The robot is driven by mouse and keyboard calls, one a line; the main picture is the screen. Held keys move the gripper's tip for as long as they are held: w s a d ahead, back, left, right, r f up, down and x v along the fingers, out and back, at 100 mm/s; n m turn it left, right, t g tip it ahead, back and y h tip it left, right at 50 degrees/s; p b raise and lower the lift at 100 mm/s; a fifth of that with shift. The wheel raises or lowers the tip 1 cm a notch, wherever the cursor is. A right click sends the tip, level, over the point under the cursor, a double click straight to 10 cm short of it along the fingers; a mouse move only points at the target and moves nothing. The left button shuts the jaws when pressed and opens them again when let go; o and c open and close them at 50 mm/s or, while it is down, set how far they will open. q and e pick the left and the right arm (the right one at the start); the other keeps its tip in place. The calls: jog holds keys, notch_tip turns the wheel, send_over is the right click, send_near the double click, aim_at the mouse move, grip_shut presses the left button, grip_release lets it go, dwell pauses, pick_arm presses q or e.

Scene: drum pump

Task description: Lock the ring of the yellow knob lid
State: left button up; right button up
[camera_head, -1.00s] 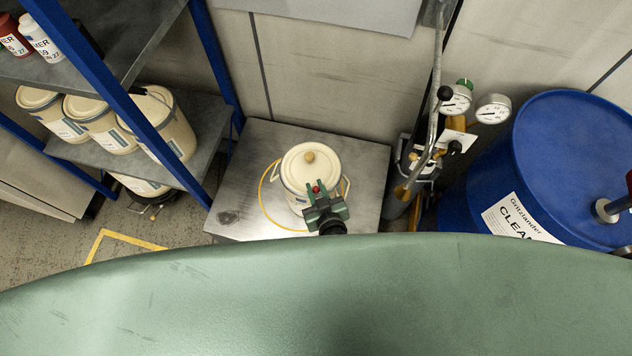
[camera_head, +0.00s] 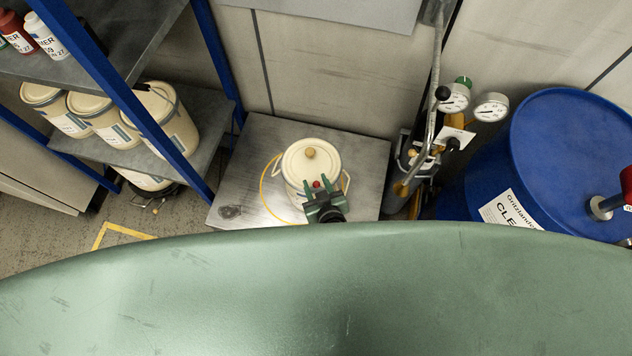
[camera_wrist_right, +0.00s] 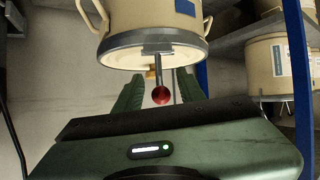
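The cream lid (camera_head: 303,162) with its yellow-tan knob (camera_head: 310,153) sits on a cream can on the metal table. In the right wrist view the picture is upside down. There, a grey ring (camera_wrist_right: 122,43) runs around the lid's edge, and a lever from it ends in a red ball (camera_wrist_right: 161,95). The ball also shows in the head view (camera_head: 316,184). My right gripper (camera_head: 322,182) is open at the can's near side, with one green finger on each side of the ball. Contact cannot be told. My left gripper is not in view.
The metal table (camera_head: 365,165) has bare room around the can. A shelf with several cream cans (camera_head: 165,118) stands left. Gauges and pipework (camera_head: 425,150) and a blue drum (camera_head: 575,150) stand right. A wall is behind the table.

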jog(key=p+v, duration=0.1)
jog(key=v, duration=0.6)
jog(key=shift+s+r, duration=0.15)
jog(key=shift+r, duration=0.05)
jog(key=shift+d, duration=0.1)
